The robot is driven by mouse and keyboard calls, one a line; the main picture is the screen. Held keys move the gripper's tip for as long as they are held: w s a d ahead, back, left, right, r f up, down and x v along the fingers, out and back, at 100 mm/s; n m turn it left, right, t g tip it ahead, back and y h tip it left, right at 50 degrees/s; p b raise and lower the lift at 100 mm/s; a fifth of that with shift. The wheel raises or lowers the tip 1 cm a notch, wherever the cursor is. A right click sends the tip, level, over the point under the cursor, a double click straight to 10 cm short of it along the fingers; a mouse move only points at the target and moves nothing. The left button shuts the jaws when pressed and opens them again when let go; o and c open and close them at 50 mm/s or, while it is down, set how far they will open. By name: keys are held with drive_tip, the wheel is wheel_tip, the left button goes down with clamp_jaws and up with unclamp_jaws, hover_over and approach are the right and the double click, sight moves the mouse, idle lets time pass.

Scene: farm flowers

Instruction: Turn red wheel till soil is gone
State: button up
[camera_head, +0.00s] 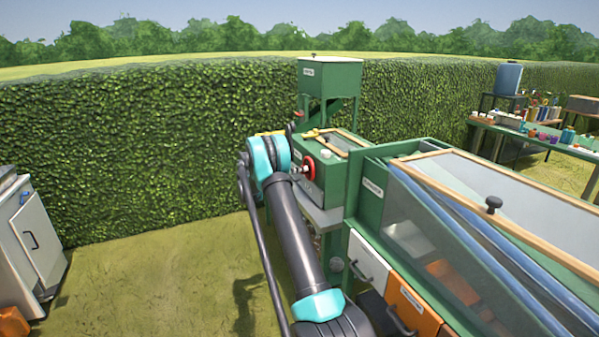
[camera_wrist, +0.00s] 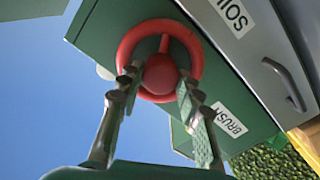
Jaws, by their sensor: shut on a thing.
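In the wrist view the red wheel (camera_wrist: 160,58) is a ring with one visible spoke and a round red hub, on the face of a green machine. My gripper (camera_wrist: 158,90) has its two fingers on either side of the hub at the wheel's lower part, shut on the wheel with the hub between them. In the head view the red wheel (camera_head: 307,168) is on the front of the green machine (camera_head: 312,190), just right of my arm's teal joint. My fingers cannot be made out there. No soil can be made out in either view.
A glass-fronted green cabinet (camera_head: 480,220) with drawers is close on the right. A hedge (camera_head: 130,150) runs behind; grass (camera_head: 150,290) is open at left.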

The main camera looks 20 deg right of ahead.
drive_tip(key=shift+f, duration=0.1)
drive_tip(key=o, duration=1.2)
drive_tip(key=shift+c, duration=0.2)
drive_tip(key=shift+a, duration=0.1)
drive_tip(key=a, duration=1.2)
drive_tip(key=shift+s, duration=0.2)
